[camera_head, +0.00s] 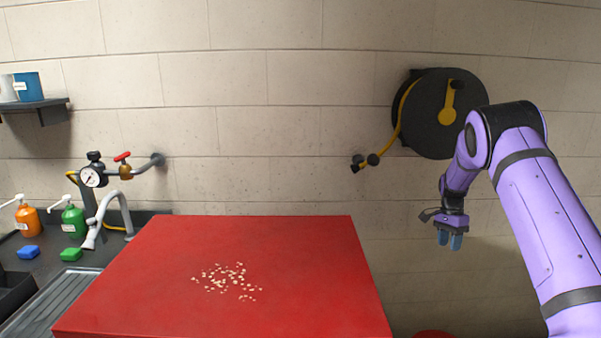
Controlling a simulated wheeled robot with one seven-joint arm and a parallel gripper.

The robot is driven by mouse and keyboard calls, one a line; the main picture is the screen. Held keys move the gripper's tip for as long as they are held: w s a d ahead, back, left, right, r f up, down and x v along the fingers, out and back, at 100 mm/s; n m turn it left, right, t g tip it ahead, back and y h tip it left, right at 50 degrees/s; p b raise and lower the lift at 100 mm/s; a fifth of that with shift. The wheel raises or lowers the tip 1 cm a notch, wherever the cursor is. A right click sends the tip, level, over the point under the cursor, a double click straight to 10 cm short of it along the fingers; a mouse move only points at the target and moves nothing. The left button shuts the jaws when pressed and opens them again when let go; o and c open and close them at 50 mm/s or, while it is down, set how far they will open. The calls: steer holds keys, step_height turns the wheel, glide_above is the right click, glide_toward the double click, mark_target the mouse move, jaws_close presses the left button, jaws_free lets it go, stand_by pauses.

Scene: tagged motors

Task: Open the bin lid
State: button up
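No bin lid can be made out for certain. A sliver of a rounded red thing (435,334) shows at the bottom edge, right of the large red block; it may be the bin, but most of it is out of view. My gripper (450,241) hangs at the right, pointing down with its blue fingertips close together, in front of the wall and above that red sliver. Nothing shows held in it. It is too small to tell whether it is open or shut.
A large red block (300,290) with pale scattered bits (227,281) on top fills the middle. At left is a sink counter with a faucet (113,205), green bottle (74,219), orange bottle (27,219) and sponges. A hose reel (432,118) hangs on the wall behind my arm.

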steer(key=s+a+r+n+t, duration=0.1)
steer(key=s+a+r+n, duration=0.15)
steer(key=s+r, duration=0.55)
steer(key=s+a+r+n+t, duration=0.2)
steer(key=s+a+r, duration=0.2)
steer(key=r, duration=0.7)
steer(key=s+a+r+n+t, duration=0.1)
steer(key=s+a+r+n, duration=0.3)
steer(key=r, duration=0.6)
steer(key=s+a+r+n+t, duration=0.1)
steer(key=s+a+r, duration=0.15)
steer(key=s, duration=0.55)
steer(key=s+a+r+t, duration=0.1)
steer(key=s+r, duration=0.2)
steer(key=s, duration=0.5)
steer(key=s+a+f+n+t, duration=0.2)
steer(key=s+n, duration=0.2)
steer(key=s, duration=1.1)
steer(key=shift+a, duration=0.35)
steer(key=shift+s+n, duration=0.1)
steer(key=shift+n, duration=0.15)
